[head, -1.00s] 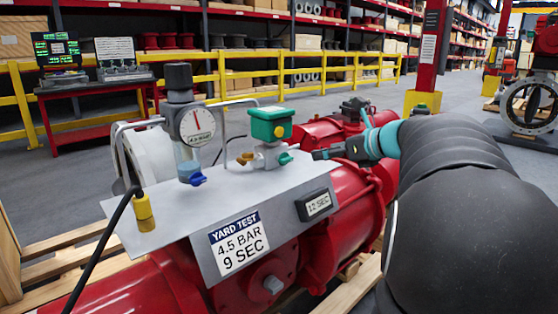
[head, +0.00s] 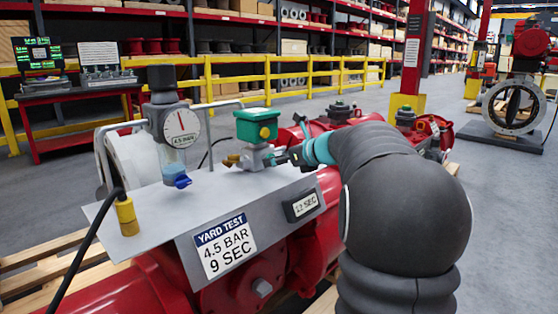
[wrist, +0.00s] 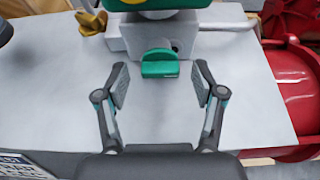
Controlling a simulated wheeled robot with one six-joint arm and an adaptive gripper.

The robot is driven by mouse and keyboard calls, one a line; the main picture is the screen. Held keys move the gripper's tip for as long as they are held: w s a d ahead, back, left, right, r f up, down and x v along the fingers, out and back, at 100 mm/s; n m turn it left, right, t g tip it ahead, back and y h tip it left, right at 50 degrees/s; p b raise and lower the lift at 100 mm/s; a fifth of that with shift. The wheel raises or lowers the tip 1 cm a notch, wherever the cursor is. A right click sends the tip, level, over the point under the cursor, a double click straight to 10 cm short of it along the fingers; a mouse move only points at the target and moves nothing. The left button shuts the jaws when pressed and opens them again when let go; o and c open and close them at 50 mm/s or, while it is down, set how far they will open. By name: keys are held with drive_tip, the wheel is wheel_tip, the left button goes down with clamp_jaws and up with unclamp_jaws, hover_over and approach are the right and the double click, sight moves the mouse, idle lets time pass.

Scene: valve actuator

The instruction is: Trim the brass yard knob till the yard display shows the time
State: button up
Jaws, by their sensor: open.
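The brass knob (head: 232,160) sits on the left side of the grey valve block (head: 256,156) with a green top. It also shows in the wrist view (wrist: 92,20), at the upper left. The small yard display (head: 303,205) reads "12 SEC". The yard test placard (head: 226,245) reads 4.5 BAR, 9 SEC. My gripper (wrist: 160,85) is open, its fingers apart on either side of the space just in front of a green knob (wrist: 160,65) on the block. The fingers do not visibly touch it. In the head view my gripper (head: 287,157) is at the block's right side, partly hidden.
A pressure gauge (head: 180,124) on a regulator with a blue tap (head: 178,181) stands left of the block. A yellow connector (head: 126,216) with a black cable is at the plate's left. Red actuator bodies (head: 314,247) lie beneath the grey plate (head: 160,205).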

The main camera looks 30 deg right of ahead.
drive_tip(key=c, duration=1.1)
drive_tip(key=shift+c, duration=0.2)
drive_tip(key=shift+a+f+b, duration=0.1)
drive_tip(key=shift+b, duration=0.3)
drive_tip(key=n+b, duration=0.1)
drive_tip(key=n+h+b, duration=0.2)
drive_tip(key=shift+s+a+f+t, duration=0.15)
drive_tip(key=shift+a+t, duration=0.1)
drive_tip(key=shift+t, duration=0.15)
drive_tip(key=shift+a+n+t+h+b, duration=0.15)
drive_tip(key=shift+n+t+h+b, duration=0.2)
drive_tip(key=shift+n, duration=0.55)
drive_tip(key=shift+a+n+t+h, duration=0.1)
drive_tip(key=shift+n+t+h, duration=0.45)
drive_tip(key=shift+n, duration=0.55)
